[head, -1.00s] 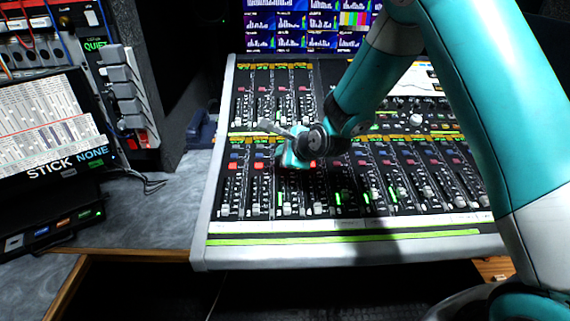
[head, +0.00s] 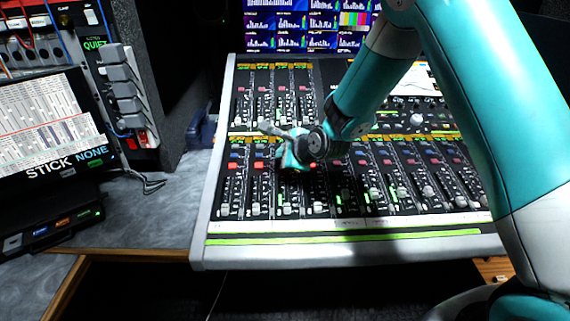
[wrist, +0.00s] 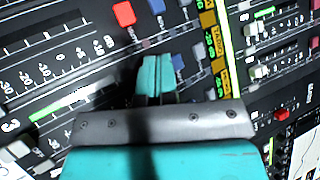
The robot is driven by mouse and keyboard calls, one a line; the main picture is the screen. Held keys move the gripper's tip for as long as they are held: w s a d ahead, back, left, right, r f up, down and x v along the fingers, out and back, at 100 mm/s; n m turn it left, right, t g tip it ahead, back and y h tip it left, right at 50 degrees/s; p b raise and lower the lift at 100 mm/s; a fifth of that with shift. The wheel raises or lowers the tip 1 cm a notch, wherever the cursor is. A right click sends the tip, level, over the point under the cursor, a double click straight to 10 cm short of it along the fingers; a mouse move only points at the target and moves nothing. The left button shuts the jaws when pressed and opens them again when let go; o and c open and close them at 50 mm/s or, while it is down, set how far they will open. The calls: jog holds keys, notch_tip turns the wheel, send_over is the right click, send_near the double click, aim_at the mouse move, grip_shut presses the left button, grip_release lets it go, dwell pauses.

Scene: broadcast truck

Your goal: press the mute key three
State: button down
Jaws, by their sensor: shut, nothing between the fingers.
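My gripper (head: 290,158) is over the lower bank of channel strips on the mixing console (head: 213,200). In the wrist view, its teal fingers (wrist: 156,62) are together with nothing between them. A red key (wrist: 124,13) is above and left of the fingertips, with blue keys (wrist: 178,62) nearby. A printed digit 3 (wrist: 12,125) shows at the lower left. In the head view, red keys (head: 258,165) show left of my gripper, and a red spot shows just right of it. The key under the fingertips is hidden, and I cannot tell whether they touch it.
Faders (head: 287,208) rise from the console below my gripper. A monitor wall (head: 300,25) stands behind the console. A rack (head: 125,90) and a screen reading STICK NONE (head: 50,130) stand at the left. Grey counter (head: 150,215) between them and the console is mostly clear.

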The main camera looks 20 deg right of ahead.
aim_at(285, 172)
jog(key=shift+f+b, duration=0.3)
jog(key=shift+f, duration=0.15)
dwell(0.4)
jog(key=shift+s+r+p, duration=0.1)
jog(key=shift+r+p, duration=0.7)
jog(key=shift+r, duration=0.15)
jog(key=shift+r, duration=0.1)
jog(key=r+p, duration=0.1)
jog(key=r, duration=0.1)
jog(key=r+p, duration=0.1)
jog(key=p, duration=0.1)
jog(key=r+p, duration=0.1)
jog(key=r, duration=0.1)
jog(key=shift+s+a+r+p, duration=0.1)
jog(key=shift+s+r+p, duration=0.25)
jog(key=shift+s, duration=0.05)
